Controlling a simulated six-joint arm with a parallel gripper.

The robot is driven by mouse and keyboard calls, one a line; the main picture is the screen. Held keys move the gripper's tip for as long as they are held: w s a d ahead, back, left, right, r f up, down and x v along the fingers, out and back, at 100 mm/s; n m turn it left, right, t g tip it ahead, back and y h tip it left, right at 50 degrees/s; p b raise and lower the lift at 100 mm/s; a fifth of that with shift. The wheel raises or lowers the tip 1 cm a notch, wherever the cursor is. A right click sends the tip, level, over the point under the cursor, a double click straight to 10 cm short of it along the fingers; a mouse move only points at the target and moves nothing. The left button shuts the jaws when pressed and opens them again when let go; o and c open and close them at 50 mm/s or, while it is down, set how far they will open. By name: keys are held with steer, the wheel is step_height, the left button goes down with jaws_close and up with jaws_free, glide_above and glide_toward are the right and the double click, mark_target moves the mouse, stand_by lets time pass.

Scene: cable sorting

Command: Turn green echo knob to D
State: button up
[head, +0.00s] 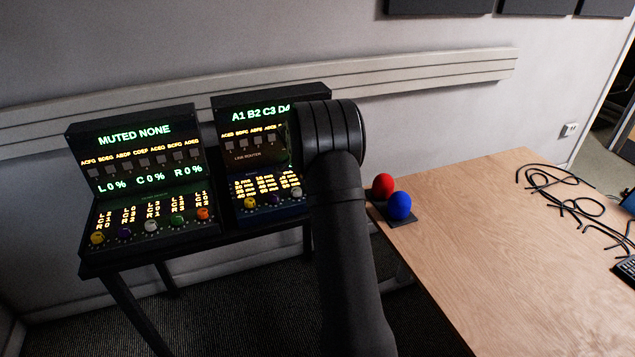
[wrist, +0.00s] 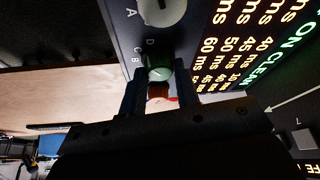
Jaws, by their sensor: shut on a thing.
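The green echo knob (wrist: 158,70) shows in the wrist view, between the two fingers of my gripper (wrist: 159,84). My gripper is shut on it. Letters D, C and B are printed on the panel to the left of the knob. A pale mark shows on the knob's face, but I cannot tell which letter it points at. In the head view my arm hides my gripper and this knob. Another green knob (head: 178,220) shows on the left console in the head view.
A white knob (wrist: 162,10) is close to the held knob, and an orange-red one (wrist: 160,92) lies just beyond. The left console (head: 135,150) and right console (head: 262,150) stand side by side. Red (head: 383,185) and blue (head: 399,205) balls sit on the wooden table (head: 490,260).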

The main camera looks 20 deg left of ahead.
steer(key=m+g+h, duration=0.1)
steer(key=m, duration=0.3)
steer(key=shift+a+m, duration=0.1)
steer(key=shift+m, duration=0.2)
stand_by(0.3)
steer(key=o, duration=1)
steer(key=shift+c, duration=0.2)
steer(key=shift+h, duration=0.3)
steer(key=v, duration=1.7)
steer(key=shift+w+r, duration=0.25)
steer(key=shift+w, duration=0.05)
steer(key=shift+f, duration=0.1)
